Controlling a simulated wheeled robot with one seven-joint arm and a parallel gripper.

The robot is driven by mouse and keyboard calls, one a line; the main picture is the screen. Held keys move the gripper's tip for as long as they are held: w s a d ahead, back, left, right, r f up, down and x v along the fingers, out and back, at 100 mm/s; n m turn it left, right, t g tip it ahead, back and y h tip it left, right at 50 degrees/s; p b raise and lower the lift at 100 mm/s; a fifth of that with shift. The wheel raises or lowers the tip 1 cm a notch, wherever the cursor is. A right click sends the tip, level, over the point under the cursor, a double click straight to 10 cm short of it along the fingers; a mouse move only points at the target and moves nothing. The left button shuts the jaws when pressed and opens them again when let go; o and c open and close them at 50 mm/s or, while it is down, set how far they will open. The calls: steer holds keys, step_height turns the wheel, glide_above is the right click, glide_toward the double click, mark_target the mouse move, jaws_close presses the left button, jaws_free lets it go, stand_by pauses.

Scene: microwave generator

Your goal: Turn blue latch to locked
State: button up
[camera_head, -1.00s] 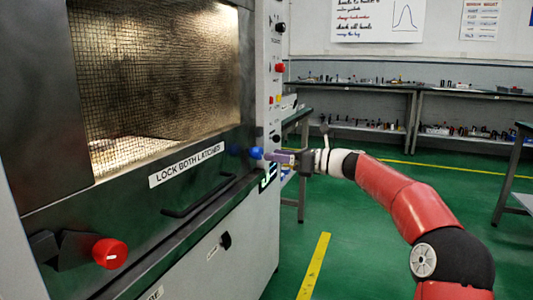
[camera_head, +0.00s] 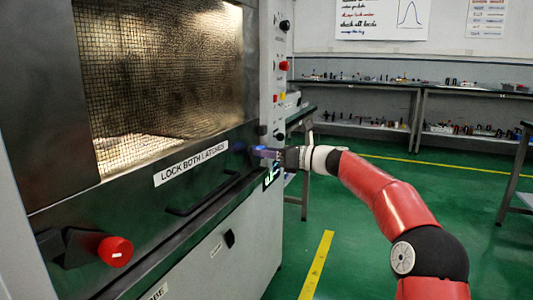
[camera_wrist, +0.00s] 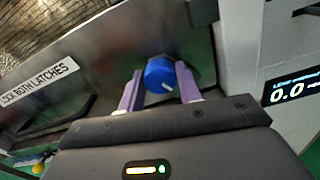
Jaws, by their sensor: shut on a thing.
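The blue latch (camera_head: 257,152) is a round knob at the right end of the dark door's lower frame. In the wrist view the blue latch (camera_wrist: 159,73) sits between my two purple fingers, with a short white mark on its face near the lower edge. My gripper (camera_wrist: 158,70) is shut on it; in the head view my gripper (camera_head: 268,154) reaches it from the right and partly covers it. The red latch (camera_head: 115,251) is at the lower left of the door, with a white mark on its face. The label "LOCK BOTH LATCHES" (camera_head: 191,163) is between them.
A dark bar handle (camera_head: 205,195) runs under the label. A lit mesh window (camera_head: 165,75) fills the door above. A control column (camera_head: 279,80) with buttons stands right of the door; a display (camera_wrist: 292,88) reads 0.0. Green floor lies open to the right.

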steer(key=shift+n, duration=0.3)
steer(key=shift+f+n+b, duration=0.1)
steer(key=shift+n+b, duration=2.35)
steer(key=shift+n, duration=6.15)
steer(key=o, duration=1)
steer(key=shift+s, duration=0.1)
